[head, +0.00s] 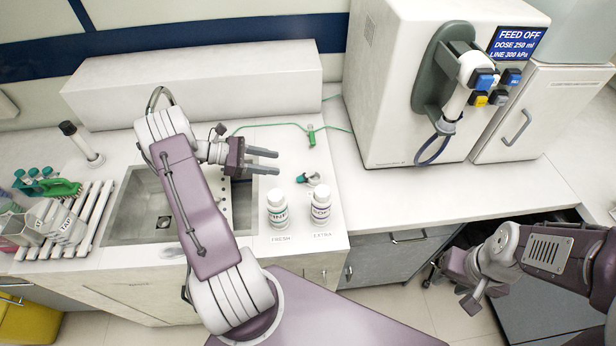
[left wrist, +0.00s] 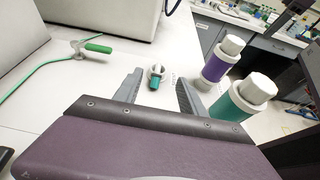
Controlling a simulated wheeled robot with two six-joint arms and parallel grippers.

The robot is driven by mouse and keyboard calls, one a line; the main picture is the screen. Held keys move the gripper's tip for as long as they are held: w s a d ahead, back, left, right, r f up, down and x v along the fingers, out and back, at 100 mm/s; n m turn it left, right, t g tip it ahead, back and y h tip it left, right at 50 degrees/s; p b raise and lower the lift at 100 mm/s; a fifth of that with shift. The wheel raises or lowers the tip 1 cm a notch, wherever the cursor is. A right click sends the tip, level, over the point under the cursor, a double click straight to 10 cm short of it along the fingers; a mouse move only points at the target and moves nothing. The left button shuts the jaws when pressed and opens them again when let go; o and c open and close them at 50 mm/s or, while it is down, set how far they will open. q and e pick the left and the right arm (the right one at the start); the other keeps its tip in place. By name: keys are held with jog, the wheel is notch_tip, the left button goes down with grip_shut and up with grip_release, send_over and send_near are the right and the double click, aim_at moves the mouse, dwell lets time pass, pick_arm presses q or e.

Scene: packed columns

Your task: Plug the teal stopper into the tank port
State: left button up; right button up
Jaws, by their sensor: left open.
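A small white piece with a teal end, which looks like the teal stopper (head: 313,179), lies on the white counter behind the two bottles. It also shows in the left wrist view (left wrist: 155,82), between and beyond my fingertips. My left gripper (head: 278,161) is open and empty, to the left of the stopper and apart from it. My right gripper (head: 468,298) hangs low at the right, in front of the counter; its jaws are unclear. I cannot make out a tank port for certain. A large white machine (head: 395,120) with a hose fitting stands at the right.
Two white-capped bottles, one teal-banded (head: 277,208) and one purple-banded (head: 320,205), stand close in front of the stopper. A thin green line with a green clip (head: 311,136) lies behind. A sink (head: 145,215) is to the left. The counter right of the bottles is clear.

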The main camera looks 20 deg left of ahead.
pick_arm(q)
jog(key=b, duration=0.3)
send_near(300, 177)
jog(key=shift+w+d+r, duration=0.15)
jog(key=shift+w+d, duration=0.05)
jog(key=shift+d, duration=0.05)
jog(key=shift+w, duration=0.1)
jog(key=shift+d+r, duration=0.1)
jog(key=shift+d, duration=0.1)
jog(key=p+x, duration=0.1)
jog(key=x, duration=0.2)
jog(key=shift+d, duration=0.15)
jog(key=shift+w, duration=0.15)
jog(key=p+x, duration=0.1)
jog(key=x, duration=0.1)
jog(key=p+x, duration=0.1)
jog(key=x, duration=0.1)
jog(key=shift+f, duration=0.4)
jog(key=shift+w+d+f, duration=0.2)
jog(key=shift+d+f, duration=0.1)
jog(key=shift+d, duration=0.1)
grip_shut()
pick_arm(e)
jog(key=shift+w+f, duration=0.15)
jog(key=shift+f, duration=0.5)
